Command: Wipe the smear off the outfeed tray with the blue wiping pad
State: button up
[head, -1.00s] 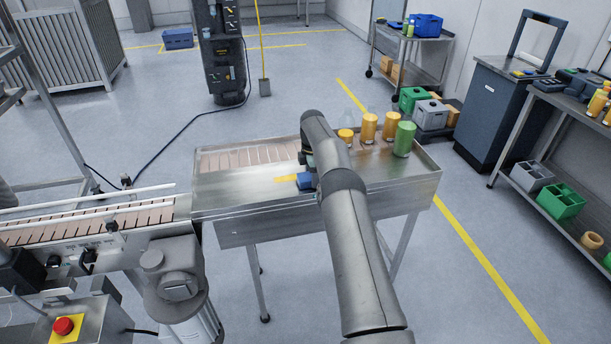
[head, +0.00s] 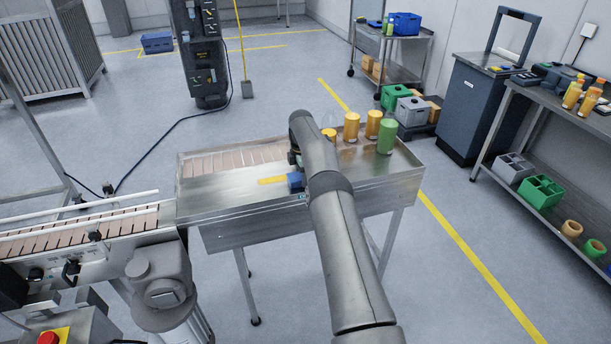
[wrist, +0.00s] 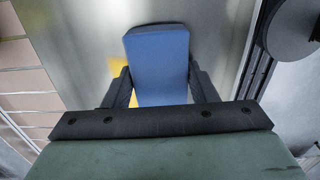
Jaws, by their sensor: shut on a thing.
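The blue wiping pad (wrist: 158,62) is held between the two fingers of my gripper (wrist: 160,85) in the wrist view. In the head view the pad (head: 296,181) is low over the steel outfeed tray (head: 222,190), near its front middle. I cannot tell whether the pad touches the surface. The yellow smear (head: 271,181) lies on the tray just left of the pad. It also shows in the wrist view (wrist: 118,72) left of the pad, partly hidden by pad and finger. My arm hides part of the tray in the head view.
Yellow containers (head: 351,127) and a green one (head: 386,136) stand on the tray's right part, behind my arm. A conveyor (head: 80,232) meets the tray at left. The tray's left part, around its slatted strip (head: 225,160), is clear of upright objects.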

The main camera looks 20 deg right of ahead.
aim_at(259, 190)
jog(key=shift+w+a+b, duration=0.15)
jog(key=shift+a+b, duration=0.15)
jog(key=shift+a, duration=2.25)
jog(key=shift+w+a+f, duration=0.1)
jog(key=shift+a, duration=1.6)
jog(key=shift+w+a, duration=0.2)
jog(key=shift+a, duration=3.1)
jog(key=shift+r, duration=0.2)
jog(key=shift+r+p, duration=2.05)
jog(key=shift+r, duration=0.9)
notch_tip(259, 190, up, 3)
jog(key=p, duration=0.2)
jog(key=shift+p, duration=0.35)
